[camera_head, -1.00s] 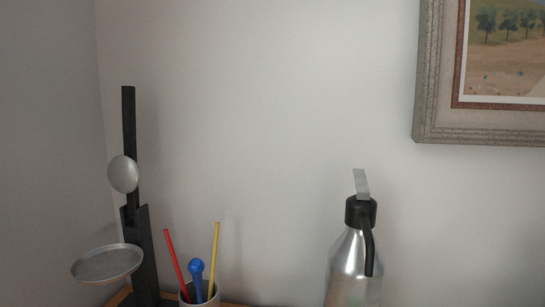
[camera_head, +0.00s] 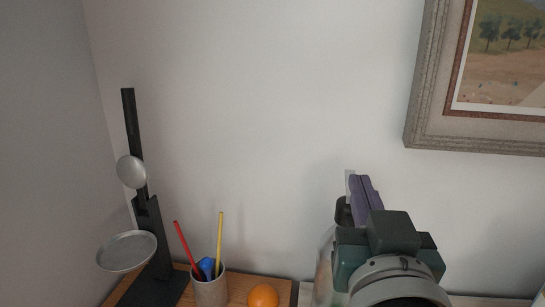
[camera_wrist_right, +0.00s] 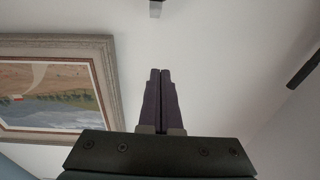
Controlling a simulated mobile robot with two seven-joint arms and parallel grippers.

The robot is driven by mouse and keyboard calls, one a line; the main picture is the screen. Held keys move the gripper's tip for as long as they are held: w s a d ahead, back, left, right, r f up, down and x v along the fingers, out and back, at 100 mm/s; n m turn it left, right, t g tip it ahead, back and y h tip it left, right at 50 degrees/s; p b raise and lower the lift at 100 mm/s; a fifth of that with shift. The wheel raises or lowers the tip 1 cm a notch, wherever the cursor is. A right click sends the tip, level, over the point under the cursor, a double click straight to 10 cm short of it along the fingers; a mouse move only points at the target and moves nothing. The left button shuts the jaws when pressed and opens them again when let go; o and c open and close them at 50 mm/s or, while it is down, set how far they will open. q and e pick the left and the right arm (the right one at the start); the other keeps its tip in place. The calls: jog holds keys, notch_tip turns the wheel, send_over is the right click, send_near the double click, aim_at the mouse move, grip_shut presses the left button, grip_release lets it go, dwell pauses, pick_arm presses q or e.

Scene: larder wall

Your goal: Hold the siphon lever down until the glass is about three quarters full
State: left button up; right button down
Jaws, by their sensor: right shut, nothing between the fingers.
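The siphon (camera_head: 343,212) stands at the right of the head view, mostly hidden behind my right gripper and wrist. A strip of its grey lever (camera_head: 349,182) and part of its black head show at the left of the fingers. My right gripper (camera_head: 362,180) has its two purple fingers shut together with nothing between them, level with the lever in the picture. In the right wrist view the fingers (camera_wrist_right: 160,72) point at the wall, and a small grey piece (camera_wrist_right: 155,8), apparently the lever, shows beyond them, apart. The glass is not in view. My left gripper is not in view.
A black stand with a grey pan (camera_head: 127,252) stands at the left. A cup (camera_head: 210,290) with red and yellow sticks and a blue item stands on a wooden board, beside an orange (camera_head: 263,296). A framed picture (camera_head: 420,125) hangs at upper right.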

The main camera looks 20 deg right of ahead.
jog(key=shift+s+d+f+m+g+h, duration=0.25)
jog(key=shift+d+m+g+h, duration=0.05)
jog(key=shift+d, duration=0.1)
jog(key=x, duration=0.9)
jog(key=shift+w+d, duration=0.1)
jog(key=shift+w, duration=0.1)
jog(key=shift+w+d+f+b, duration=0.15)
jog(key=shift+w+f+b, duration=0.1)
jog(key=shift+f, duration=0.4)
jog(key=shift+w+d+f+b, duration=0.15)
jog(key=shift+w+f+b, duration=0.15)
jog(key=shift+f, duration=0.3)
jog(key=shift+w+d+f+b, duration=0.2)
jog(key=shift+w+f+b, duration=0.05)
jog(key=shift+f, duration=0.4)
